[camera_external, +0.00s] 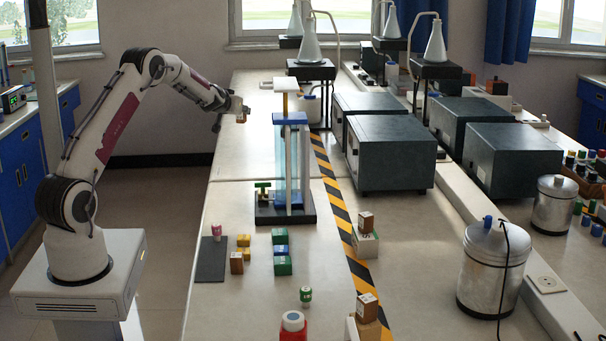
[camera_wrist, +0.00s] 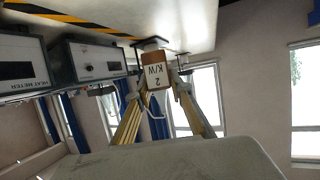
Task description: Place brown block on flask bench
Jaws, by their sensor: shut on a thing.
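My gripper (camera_external: 238,110) is raised over the far left part of the bench, left of the blue column apparatus. It is shut on a brown block (camera_wrist: 155,75), which shows a white face with dark lettering between the two yellowish fingers in the wrist view. In the external view the held block is small and partly hidden by the gripper. Conical flasks (camera_external: 310,45) stand on dark-topped stands (camera_external: 311,70) at the back of the bench, right of my gripper. I cannot tell which of these is the flask bench.
The blue column apparatus (camera_external: 290,165) stands right of my gripper. Grey meter boxes (camera_external: 390,152) stand beyond the striped tape (camera_external: 337,200). Small coloured blocks (camera_external: 282,265) lie in front. The white bench top (camera_external: 240,165) is clear near the left edge.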

